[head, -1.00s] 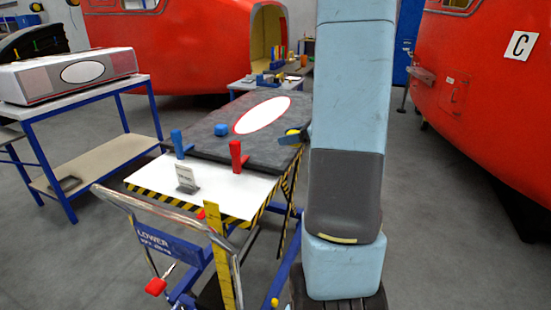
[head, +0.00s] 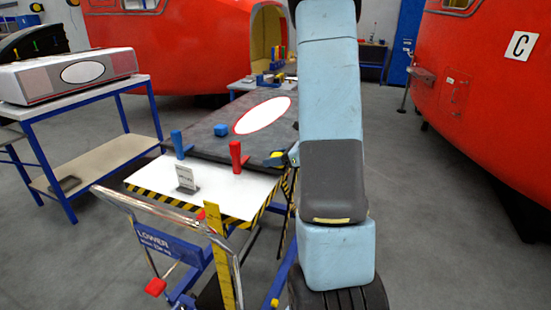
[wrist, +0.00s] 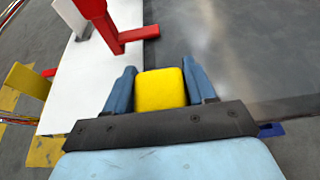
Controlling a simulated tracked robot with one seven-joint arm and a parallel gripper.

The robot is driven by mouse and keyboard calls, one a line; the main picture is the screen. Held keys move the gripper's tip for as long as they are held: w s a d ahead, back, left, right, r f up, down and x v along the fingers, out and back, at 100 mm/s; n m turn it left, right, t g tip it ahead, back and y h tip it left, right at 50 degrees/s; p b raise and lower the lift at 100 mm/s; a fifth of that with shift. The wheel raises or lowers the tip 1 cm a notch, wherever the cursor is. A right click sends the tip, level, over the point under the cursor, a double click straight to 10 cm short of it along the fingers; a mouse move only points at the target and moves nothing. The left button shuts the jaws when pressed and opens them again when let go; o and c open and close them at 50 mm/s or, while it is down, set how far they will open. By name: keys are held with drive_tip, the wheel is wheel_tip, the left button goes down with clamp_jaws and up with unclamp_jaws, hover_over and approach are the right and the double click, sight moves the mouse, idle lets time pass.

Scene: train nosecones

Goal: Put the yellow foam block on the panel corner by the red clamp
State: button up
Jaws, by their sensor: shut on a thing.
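The yellow foam block (wrist: 162,90) sits between the two blue fingers of my gripper (wrist: 162,86) in the wrist view, and the gripper is shut on it. In the head view the yellow block (head: 274,159) shows small at the panel's right edge, beside my arm. The dark grey panel (head: 200,142) lies on the lift table. The red clamp (head: 236,157) stands at the panel's near edge, left of my gripper. In the wrist view the red clamp (wrist: 110,35) is up and left of the block. Whether the block touches the panel, I cannot tell.
A blue clamp (head: 178,144) stands at the near left of the panel, and a blue block (head: 221,130) lies on it. A small sign (head: 186,178) stands on the white tabletop (head: 225,192). A trolley handle (head: 130,204) rises in front. A white nosecone (head: 70,72) rests on a side table.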

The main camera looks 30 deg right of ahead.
drive_tip(key=o, duration=1)
